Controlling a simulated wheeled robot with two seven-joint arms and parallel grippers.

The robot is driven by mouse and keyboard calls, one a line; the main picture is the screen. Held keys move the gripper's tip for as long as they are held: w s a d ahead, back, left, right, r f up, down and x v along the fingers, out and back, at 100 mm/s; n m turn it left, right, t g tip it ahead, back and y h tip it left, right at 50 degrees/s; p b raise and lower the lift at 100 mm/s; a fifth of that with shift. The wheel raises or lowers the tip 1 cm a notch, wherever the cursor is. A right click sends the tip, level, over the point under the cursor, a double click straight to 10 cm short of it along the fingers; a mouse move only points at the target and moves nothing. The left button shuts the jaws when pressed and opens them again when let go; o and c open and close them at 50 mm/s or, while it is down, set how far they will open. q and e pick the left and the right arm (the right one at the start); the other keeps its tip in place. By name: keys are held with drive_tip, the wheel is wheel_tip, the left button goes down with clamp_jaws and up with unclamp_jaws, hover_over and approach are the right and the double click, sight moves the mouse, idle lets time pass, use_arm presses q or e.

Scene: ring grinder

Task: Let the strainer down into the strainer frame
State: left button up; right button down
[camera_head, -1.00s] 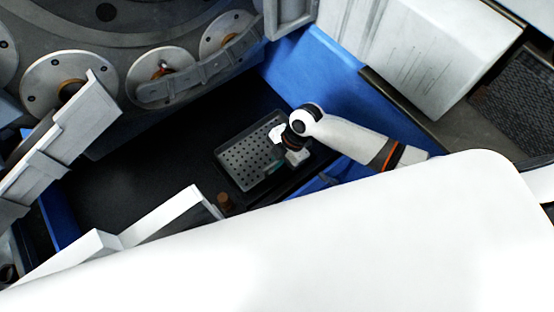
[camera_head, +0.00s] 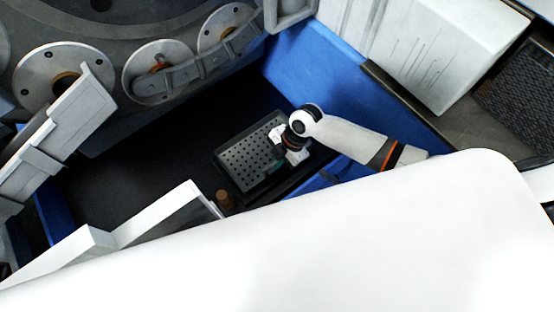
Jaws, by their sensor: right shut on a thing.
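The strainer (camera_head: 248,155) is a grey perforated tray in the dark basin, near the middle of the head view. My right gripper (camera_head: 285,148) is at the strainer's right side and shut on it. The fingertips are small and partly hidden by the wrist. The strainer frame cannot be told apart clearly; a dark rim shows around the strainer's lower edge. I cannot tell whether the strainer rests in it or hangs just above. My left gripper is not in view.
A blue wall (camera_head: 318,82) bounds the basin behind the right arm. Grey machine discs (camera_head: 160,76) and a guard rail stand at upper left. A small brown cylinder (camera_head: 224,199) stands below the strainer. The dark basin floor (camera_head: 130,165) left of it is clear.

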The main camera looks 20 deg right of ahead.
drive_tip(key=shift+f+b, duration=0.85)
drive_tip(key=shift+f, duration=0.3)
drive_tip(key=c, duration=1.4)
unclamp_jaws()
drive_tip(key=shift+o, duration=0.2)
drive_tip(key=shift+f, duration=0.1)
wheel_tip(320, 180, up, 10)
drive_tip(key=p, duration=0.9)
